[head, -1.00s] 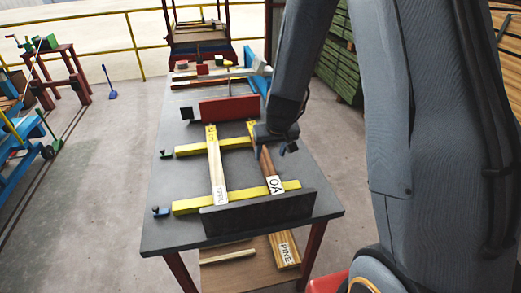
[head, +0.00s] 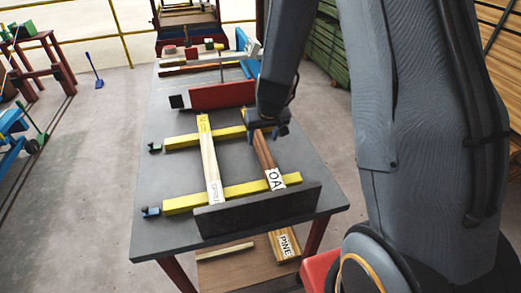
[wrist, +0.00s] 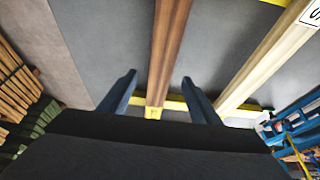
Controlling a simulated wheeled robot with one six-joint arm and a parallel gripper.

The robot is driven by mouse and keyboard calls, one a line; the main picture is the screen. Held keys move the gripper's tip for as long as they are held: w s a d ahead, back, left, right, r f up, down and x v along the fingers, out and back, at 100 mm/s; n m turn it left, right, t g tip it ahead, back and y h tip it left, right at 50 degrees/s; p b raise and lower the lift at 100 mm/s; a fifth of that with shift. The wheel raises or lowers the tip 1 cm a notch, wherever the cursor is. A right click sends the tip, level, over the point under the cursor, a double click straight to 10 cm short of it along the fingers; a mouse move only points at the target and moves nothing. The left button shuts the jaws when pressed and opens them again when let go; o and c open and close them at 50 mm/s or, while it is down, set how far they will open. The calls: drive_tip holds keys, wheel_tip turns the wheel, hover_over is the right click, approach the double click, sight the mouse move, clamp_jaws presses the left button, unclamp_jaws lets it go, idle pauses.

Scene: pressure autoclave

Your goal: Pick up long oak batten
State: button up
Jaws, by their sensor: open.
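The long oak batten (head: 264,152) is a brown strip with a white label reading "OA" near its front end. It lies across two yellow bars on the grey table, and part of it is hidden by my gripper in the head view. In the wrist view the oak batten (wrist: 167,50) runs between my fingers, with a yellow tip at its end. My gripper (wrist: 160,92) is open, one finger on each side of the batten, with gaps showing on both sides. In the head view my gripper (head: 268,130) is over the far part of the batten.
A paler labelled batten (head: 210,165) lies left of the oak on the same yellow bars (head: 180,203). A black upright plate (head: 258,210) stands in front and a red block (head: 222,95) behind. A batten marked "PINE" (head: 284,245) is on the lower shelf.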

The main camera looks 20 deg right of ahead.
sight(261, 145)
drive_tip(key=b+x, duration=0.3)
drive_tip(key=x, duration=0.1)
drive_tip(key=shift+f, duration=0.2)
drive_tip(key=shift+s+r, duration=0.1)
drive_tip(key=shift+c, duration=0.4)
clamp_jaws()
